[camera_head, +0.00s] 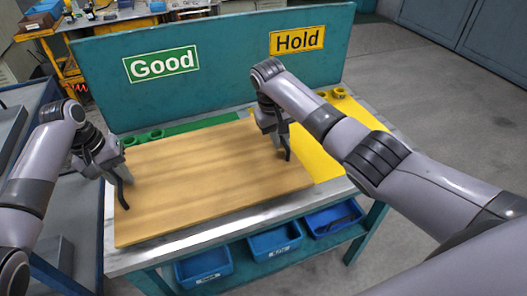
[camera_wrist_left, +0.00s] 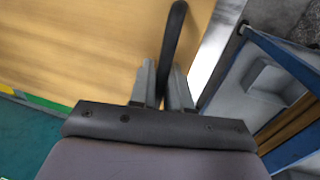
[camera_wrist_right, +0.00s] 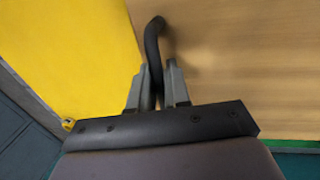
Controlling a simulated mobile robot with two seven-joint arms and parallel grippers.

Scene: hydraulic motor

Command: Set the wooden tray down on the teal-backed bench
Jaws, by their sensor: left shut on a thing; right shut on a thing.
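The wooden tray (camera_head: 205,190) is a flat, light-brown board lying level over the metal top of the teal-backed bench (camera_head: 220,48). It covers much of the top and overlaps the green and yellow areas. I cannot tell whether it touches the surface or hovers just above. My left gripper (camera_head: 117,172) is shut on the tray's black left handle, which also shows in the left wrist view (camera_wrist_left: 176,35). My right gripper (camera_head: 279,135) is shut on the black right handle, which also shows in the right wrist view (camera_wrist_right: 152,42).
The bench's back panel carries a green "Good" sign (camera_head: 161,64) and a yellow "Hold" sign (camera_head: 297,40). Small green rings (camera_head: 139,140) and yellow rings (camera_head: 339,92) stand behind the tray. Blue bins (camera_head: 275,241) sit on the shelf below. Open floor lies to the right.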

